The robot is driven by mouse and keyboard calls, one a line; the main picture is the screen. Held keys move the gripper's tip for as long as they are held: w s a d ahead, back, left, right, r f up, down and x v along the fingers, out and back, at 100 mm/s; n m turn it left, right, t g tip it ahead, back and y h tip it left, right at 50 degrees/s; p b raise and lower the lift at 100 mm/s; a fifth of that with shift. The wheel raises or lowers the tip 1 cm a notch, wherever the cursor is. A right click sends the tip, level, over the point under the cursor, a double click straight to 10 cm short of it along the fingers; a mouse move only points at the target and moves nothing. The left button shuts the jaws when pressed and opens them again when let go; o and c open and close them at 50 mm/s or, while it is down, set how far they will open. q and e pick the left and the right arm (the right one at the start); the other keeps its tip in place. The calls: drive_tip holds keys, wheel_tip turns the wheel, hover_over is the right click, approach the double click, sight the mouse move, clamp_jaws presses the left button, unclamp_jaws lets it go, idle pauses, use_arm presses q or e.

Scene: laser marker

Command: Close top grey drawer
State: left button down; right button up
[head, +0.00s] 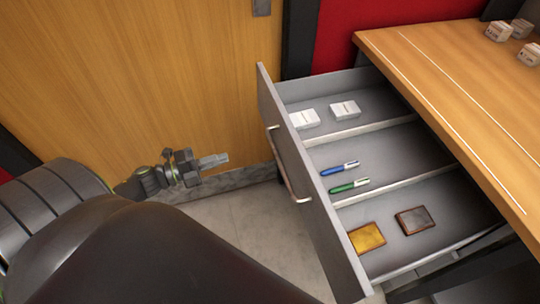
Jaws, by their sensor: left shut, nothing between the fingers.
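The top grey drawer (298,166) is pulled out from under the wooden desk, with its front panel facing left. A metal bar handle (284,165) is on the outside of that panel. My left gripper (217,160) is to the left of the drawer front, apart from the handle, with its fingers pointing right. It is shut and empty. My left arm fills the lower left of the view. My right gripper is not in view.
The drawer holds white boxes (345,110), blue and green pens (348,186), a yellow item (367,238) and a brown one (415,220). The desk top (455,70) carries small boxes (498,31). A wooden door (130,80) stands behind; the floor (255,225) left of the drawer is clear.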

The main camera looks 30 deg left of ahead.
sight(281, 145)
use_arm(q)
drive_tip(key=shift+m+g+h, duration=0.3)
drive_tip(key=shift+m+h, duration=0.3)
drive_tip(key=shift+m, duration=0.2)
drive_tip(key=x, duration=0.4)
drive_tip(key=r+p+x, duration=0.1)
drive_tip(key=x, duration=0.4)
drive_tip(key=s+d+p+x, duration=0.1)
drive_tip(key=x, duration=0.3)
drive_tip(key=shift+w+d+r, duration=0.2)
drive_tip(key=shift+w+d, duration=0.2)
drive_tip(key=shift+w, duration=0.05)
drive_tip(key=shift+w+d+f, duration=0.1)
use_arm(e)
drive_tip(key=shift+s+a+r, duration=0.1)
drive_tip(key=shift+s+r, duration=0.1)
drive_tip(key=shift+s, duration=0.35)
